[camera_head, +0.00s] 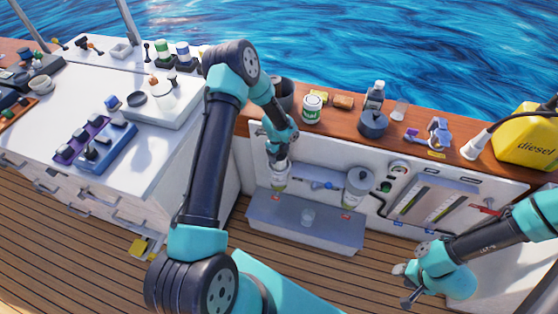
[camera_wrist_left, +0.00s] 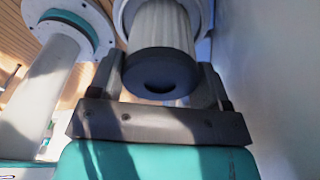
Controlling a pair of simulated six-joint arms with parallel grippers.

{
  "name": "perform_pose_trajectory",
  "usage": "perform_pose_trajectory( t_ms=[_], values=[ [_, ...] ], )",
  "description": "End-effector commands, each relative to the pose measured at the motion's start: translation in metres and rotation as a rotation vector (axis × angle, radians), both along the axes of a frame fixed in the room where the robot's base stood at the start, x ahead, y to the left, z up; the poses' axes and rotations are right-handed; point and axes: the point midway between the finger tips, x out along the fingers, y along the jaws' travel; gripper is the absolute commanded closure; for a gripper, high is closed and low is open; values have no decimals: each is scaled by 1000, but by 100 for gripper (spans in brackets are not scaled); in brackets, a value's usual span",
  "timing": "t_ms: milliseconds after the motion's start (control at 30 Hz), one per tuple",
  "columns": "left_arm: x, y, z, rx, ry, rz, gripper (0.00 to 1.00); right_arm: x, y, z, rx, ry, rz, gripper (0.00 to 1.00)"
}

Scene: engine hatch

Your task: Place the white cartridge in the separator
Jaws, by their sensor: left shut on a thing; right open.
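In the left wrist view, the white pleated cartridge (camera_wrist_left: 160,25) with its dark end cap is between the two fingers of my left gripper, which is shut on it. Beyond it, the pale round rim of the separator (camera_wrist_left: 203,12) frames the cartridge's far end; I cannot tell how deep the cartridge sits. In the head view my left gripper (camera_head: 278,152) is directly above the left separator (camera_head: 279,182), and the cartridge is mostly hidden there. My right gripper (camera_head: 407,283) is open and empty at the lower right, apart from the hatch panel.
A second separator housing (camera_head: 357,187) stands to the right on the engine hatch panel. A grey ledge (camera_head: 335,232) juts out below. The wooden rail above holds a white jar (camera_head: 312,108), bottles and a yellow diesel can (camera_head: 530,140). A white counter (camera_head: 90,105) is at left.

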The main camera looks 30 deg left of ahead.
Motion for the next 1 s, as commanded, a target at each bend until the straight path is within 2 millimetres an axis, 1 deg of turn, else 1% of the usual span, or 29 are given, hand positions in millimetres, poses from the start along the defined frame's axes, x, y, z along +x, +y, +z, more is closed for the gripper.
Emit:
perform_pose_trajectory(
  t_ms=[167, 233, 533, 967, 1000],
  values=[
    [0, 0, 0, 0, 0, 0, 68, 0, 0, 0, 0, 0, 0, 57],
    [0, 0, -3, 0, 1, 0, 68, 0, 0, 0, 0, 0, 0, 57],
    [0, 0, -37, -1, 1, 0, 68, 0, 0, 0, 0, 0, 0, 57],
    [0, 0, -43, -1, 0, 0, 68, 0, 0, 0, 0, 0, 0, 57],
    [0, 0, -43, -1, 0, 0, 27, 0, 0, 0, 0, 0, 0, 57]
  ],
)
